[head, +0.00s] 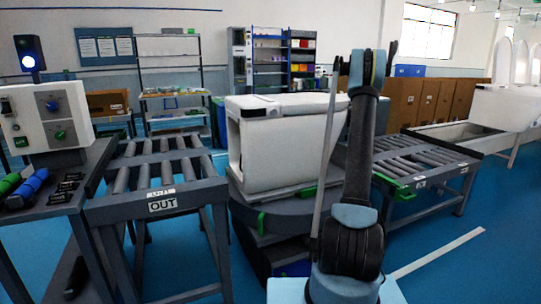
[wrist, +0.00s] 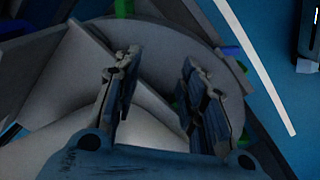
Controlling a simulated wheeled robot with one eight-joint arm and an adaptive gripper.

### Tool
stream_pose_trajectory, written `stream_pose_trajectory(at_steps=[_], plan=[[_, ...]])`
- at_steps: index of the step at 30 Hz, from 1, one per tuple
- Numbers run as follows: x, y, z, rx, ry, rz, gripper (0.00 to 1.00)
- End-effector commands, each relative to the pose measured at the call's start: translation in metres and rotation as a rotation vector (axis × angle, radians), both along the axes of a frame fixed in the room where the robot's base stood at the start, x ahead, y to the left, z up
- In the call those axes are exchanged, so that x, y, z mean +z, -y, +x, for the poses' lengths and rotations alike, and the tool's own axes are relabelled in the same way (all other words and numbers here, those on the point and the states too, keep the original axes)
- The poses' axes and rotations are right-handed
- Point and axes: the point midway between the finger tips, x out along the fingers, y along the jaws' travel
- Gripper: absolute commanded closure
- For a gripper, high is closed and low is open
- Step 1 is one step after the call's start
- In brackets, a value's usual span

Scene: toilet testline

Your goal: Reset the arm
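My arm stands raised in the middle right of the head view, in front of the white toilet unit (head: 285,150). In the wrist view my gripper (wrist: 160,92) has its two dark fingers spread apart. No held object shows between them. Beyond the fingers lie a grey rounded surface (wrist: 190,50) and a pale surface at the lower left. I cannot tell whether the fingers touch anything. The fingertips are not clear in the head view.
The toilet unit sits on a dark round stand (head: 270,215). A roller conveyor marked OUT (head: 170,185) is on the left, another roller conveyor (head: 430,165) on the right. A control box (head: 48,118) stands at far left. Blue floor is open at front right.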

Motion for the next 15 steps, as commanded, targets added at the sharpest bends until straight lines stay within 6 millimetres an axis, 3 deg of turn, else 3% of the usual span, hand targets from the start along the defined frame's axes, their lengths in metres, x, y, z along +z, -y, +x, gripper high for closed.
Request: stream_pose_trajectory(at_steps=[6,15], plan=[[0.049,-0.037,-0.042,-0.085,0.016,0.001,0.62],[0.1,-0.082,-0.108,-0.204,0.036,0.006,0.62]])
